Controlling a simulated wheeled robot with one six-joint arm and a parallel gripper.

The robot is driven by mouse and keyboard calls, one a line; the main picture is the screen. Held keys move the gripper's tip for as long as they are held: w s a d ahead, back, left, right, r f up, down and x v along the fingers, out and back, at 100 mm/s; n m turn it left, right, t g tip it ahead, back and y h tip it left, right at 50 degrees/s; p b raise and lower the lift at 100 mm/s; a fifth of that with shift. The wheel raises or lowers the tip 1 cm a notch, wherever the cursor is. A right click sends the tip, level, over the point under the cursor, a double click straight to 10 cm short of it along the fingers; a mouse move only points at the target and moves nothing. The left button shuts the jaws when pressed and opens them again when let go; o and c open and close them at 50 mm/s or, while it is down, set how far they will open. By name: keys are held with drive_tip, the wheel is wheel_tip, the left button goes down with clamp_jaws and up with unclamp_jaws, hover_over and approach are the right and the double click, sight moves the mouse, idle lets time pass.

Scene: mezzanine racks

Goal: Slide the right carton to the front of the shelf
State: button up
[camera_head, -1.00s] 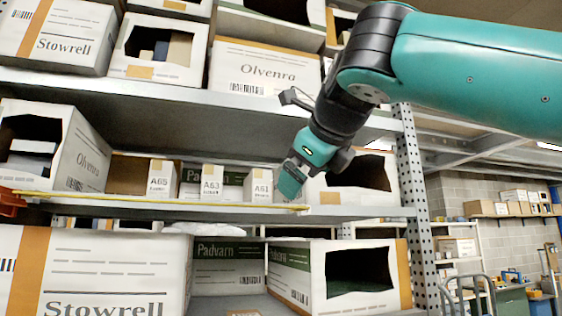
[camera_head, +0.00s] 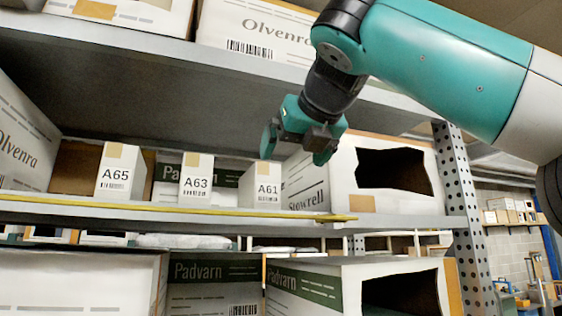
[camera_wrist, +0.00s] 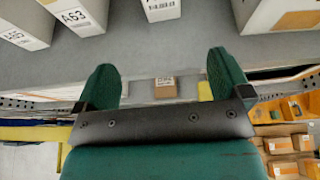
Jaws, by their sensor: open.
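Three small white cartons stand in a row on the middle shelf (camera_head: 230,216), labelled A65 (camera_head: 122,174), A63 (camera_head: 196,182) and A61 (camera_head: 266,192). A61 is the right one; its base also shows at the top of the wrist view (camera_wrist: 161,10). A63 (camera_wrist: 80,17) and A65 (camera_wrist: 22,30) show to its left there. My gripper (camera_head: 296,150) is open and empty, above and in front of A61, partly over the Stowrell box.
A torn-open Stowrell box (camera_head: 310,185) stands just right of A61, and an Olvenra box (camera_head: 25,150) at the left. A yellow strip (camera_head: 170,208) runs along the shelf's front edge. The upper shelf (camera_head: 200,90) overhangs. A perforated post (camera_head: 458,180) stands at right.

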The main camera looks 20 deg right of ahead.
sight(268, 199)
drive_tip(key=shift+w+d, duration=0.25)
drive_tip(key=shift+w, duration=0.05)
drive_tip(key=x, duration=1.5)
drive_tip(key=shift+w, duration=0.45)
drive_tip(key=shift+x, duration=0.8)
drive_tip(key=shift+s+a, duration=0.1)
